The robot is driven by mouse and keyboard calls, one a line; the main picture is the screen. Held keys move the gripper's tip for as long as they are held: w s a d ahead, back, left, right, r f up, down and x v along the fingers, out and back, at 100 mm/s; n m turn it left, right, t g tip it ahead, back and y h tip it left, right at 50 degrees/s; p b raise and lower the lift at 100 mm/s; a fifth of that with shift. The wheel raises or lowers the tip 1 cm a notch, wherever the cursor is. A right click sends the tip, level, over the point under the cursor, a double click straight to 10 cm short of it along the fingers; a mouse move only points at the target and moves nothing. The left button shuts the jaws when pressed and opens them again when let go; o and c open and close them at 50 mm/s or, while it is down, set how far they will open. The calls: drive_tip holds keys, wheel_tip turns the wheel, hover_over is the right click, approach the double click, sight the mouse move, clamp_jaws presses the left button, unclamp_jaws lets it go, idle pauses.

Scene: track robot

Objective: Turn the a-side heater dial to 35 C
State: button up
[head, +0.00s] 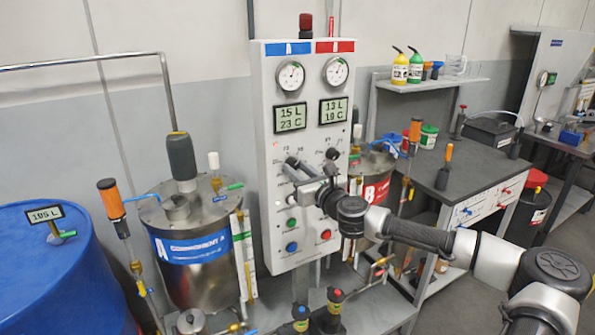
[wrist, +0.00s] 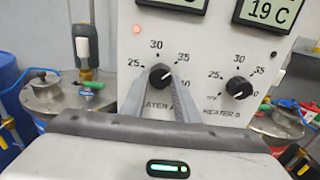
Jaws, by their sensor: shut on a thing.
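The heater A dial (wrist: 161,74) is a black knob on the white control panel, with marks 25, 30 and 35 showing around it. Its small white pointer seems to point up and right, towards the 35 side; the exact setting is too small to read. My gripper (wrist: 160,84) is shut on this knob, one finger on each side. In the head view my gripper (head: 296,168) reaches the panel (head: 268,215) from the right and partly hides the dial. The A display (head: 291,117) reads 15 L and 23 C.
The heater B dial (wrist: 238,88) sits close to the right of my fingers. An orange lamp (wrist: 137,29) glows at upper left. Green (head: 292,224), blue (head: 292,246) and red (head: 326,235) buttons lie below my gripper. Steel tank A (head: 192,210) stands left of the panel.

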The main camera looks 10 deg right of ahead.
drive_tip(key=o, duration=1.1)
drive_tip(key=shift+s, duration=0.1)
drive_tip(key=v, duration=1.7)
drive_tip(key=shift+s+b, duration=0.1)
drive_tip(key=shift+b, duration=0.25)
